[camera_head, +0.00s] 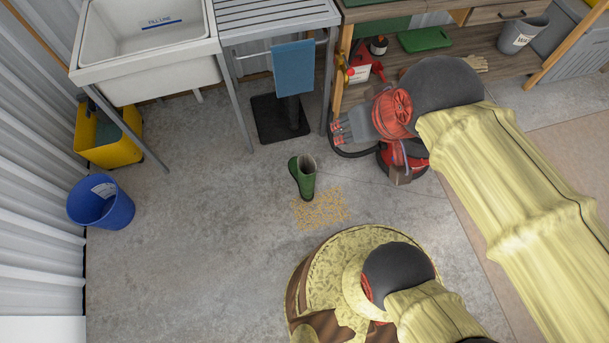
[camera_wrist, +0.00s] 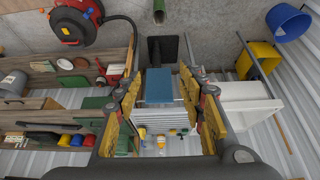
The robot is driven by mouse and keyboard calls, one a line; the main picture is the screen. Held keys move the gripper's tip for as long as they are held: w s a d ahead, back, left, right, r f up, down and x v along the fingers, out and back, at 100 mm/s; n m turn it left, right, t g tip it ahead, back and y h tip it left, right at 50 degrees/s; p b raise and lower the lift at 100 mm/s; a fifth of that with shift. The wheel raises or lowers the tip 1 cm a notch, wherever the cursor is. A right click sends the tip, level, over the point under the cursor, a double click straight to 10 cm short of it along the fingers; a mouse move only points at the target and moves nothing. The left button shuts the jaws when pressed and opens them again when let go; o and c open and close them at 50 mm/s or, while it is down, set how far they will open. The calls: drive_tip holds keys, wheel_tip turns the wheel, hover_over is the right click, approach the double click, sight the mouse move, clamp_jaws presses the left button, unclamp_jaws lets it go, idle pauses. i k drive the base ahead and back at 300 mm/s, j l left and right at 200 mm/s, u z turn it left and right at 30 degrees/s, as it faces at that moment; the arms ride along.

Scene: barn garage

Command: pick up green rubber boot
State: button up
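In the wrist view only part of the boot (camera_wrist: 159,14) shows at the top edge, cut off by the frame. My gripper (camera_head: 338,132) is raised above and behind the boot, a little to its right in the head view, well apart from it. In the wrist view my gripper (camera_wrist: 160,88) has its two yellow-padded fingers spread wide with nothing held between them.
Yellow bits (camera_head: 321,208) lie scattered beside the boot. A sink (camera_head: 150,82) and drainer with a blue towel (camera_head: 293,67) stand behind. A blue bucket (camera_head: 101,202) and yellow bucket (camera_head: 108,148) are at left. A red vacuum (camera_wrist: 75,22) and workbench flank my arm. Floor left of the boot is clear.

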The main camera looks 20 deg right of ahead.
sight(303, 169)
drive_tip(key=z, duration=0.4)
drive_tip(key=j+z, duration=0.45)
drive_tip(key=k+j+z, duration=0.15)
drive_tip(key=z, duration=0.3)
drive_tip(key=k+j+z, duration=0.15)
drive_tip(key=j+z, duration=0.15)
drive_tip(key=z, duration=0.15)
drive_tip(key=k+j, duration=0.45)
